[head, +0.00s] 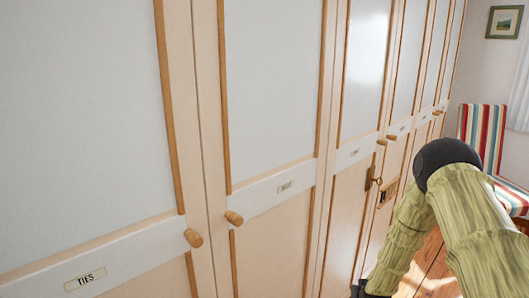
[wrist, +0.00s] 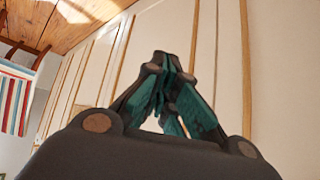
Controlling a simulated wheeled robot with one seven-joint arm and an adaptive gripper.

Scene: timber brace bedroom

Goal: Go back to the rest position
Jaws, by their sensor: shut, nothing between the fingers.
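My gripper (wrist: 172,125) shows in the wrist view with its dark, teal-padded fingers brought together at the tips. It is shut and holds nothing. Behind it in that view are the pale wardrobe doors (wrist: 222,60). In the head view my arm, with green bark-like links and a black joint, stands at the lower right, in front of the far wardrobe doors. The gripper's fingers do not show clearly there; only a dark part is seen at the bottom edge.
A long wardrobe (head: 275,80) with pale panels and wooden knobs (head: 193,238) fills the left and middle. One door carries a "TIES" label (head: 85,279). A key (head: 376,181) sits in a lock. A striped chair (head: 482,135) stands at the far right, beyond my arm, on a wooden floor.

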